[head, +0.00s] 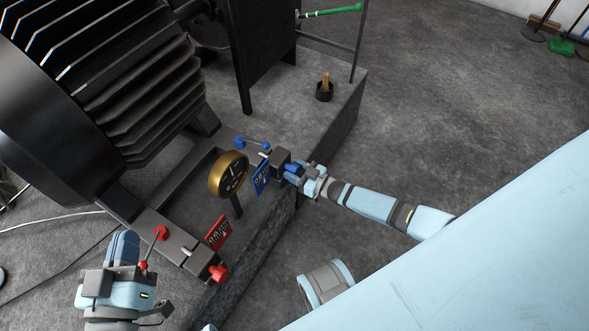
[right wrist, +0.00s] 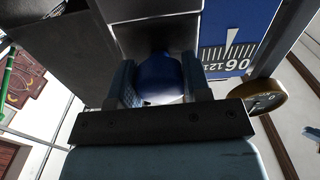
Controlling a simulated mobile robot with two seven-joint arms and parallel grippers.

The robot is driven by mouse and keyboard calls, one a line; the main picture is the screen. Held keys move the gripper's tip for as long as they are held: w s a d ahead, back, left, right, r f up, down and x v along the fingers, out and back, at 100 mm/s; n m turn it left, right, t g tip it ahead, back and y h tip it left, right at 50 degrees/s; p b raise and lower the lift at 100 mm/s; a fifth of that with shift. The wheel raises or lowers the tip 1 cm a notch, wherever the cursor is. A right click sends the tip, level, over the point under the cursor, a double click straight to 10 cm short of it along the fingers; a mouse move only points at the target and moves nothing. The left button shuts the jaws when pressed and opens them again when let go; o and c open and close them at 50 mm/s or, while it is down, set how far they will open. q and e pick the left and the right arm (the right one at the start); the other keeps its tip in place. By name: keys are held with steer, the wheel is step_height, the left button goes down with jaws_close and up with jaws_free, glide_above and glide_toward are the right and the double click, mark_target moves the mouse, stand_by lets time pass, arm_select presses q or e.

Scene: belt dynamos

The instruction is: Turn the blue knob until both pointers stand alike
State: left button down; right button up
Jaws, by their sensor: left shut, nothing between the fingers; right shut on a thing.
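The blue knob (head: 290,167) is at the near right side of the machine's base, and it also fills the middle of the right wrist view (right wrist: 160,78). My right gripper (head: 297,171) is shut on it, one finger on each side. Beside it is a blue scale plate (head: 262,178); in the right wrist view its white pointer (right wrist: 232,42) stands over a numbered scale (right wrist: 228,66). A red scale plate (head: 218,233) stands to the lower left, near a red knob (head: 218,273); its pointer is too small to read. My left gripper (head: 124,246) is shut and empty, left of the red knob.
A brass-rimmed gauge (head: 228,175) stands between the scale plates. A large black finned machine (head: 130,80) fills the upper left. A black cup with a wooden handle (head: 324,90) stands on the plinth (head: 335,115).

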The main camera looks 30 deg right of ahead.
steer(key=m, duration=0.2)
steer(key=shift+m, duration=0.4)
steer(key=m, duration=0.3)
steer(key=shift+m, duration=0.3)
steer(key=m, duration=0.2)
steer(key=shift+m, duration=0.3)
steer(key=shift+m+b, duration=0.35)
steer(key=shift+m, duration=0.65)
arm_select(q)
steer(key=shift+d+r+t+h, duration=0.3)
steer(key=shift+r+t+h, duration=0.1)
steer(key=shift+r, duration=0.4)
arm_select(e)
steer(key=shift+m, duration=0.7)
arm_select(q)
steer(key=shift+r, duration=0.1)
arm_select(e)
steer(key=o, duration=0.9)
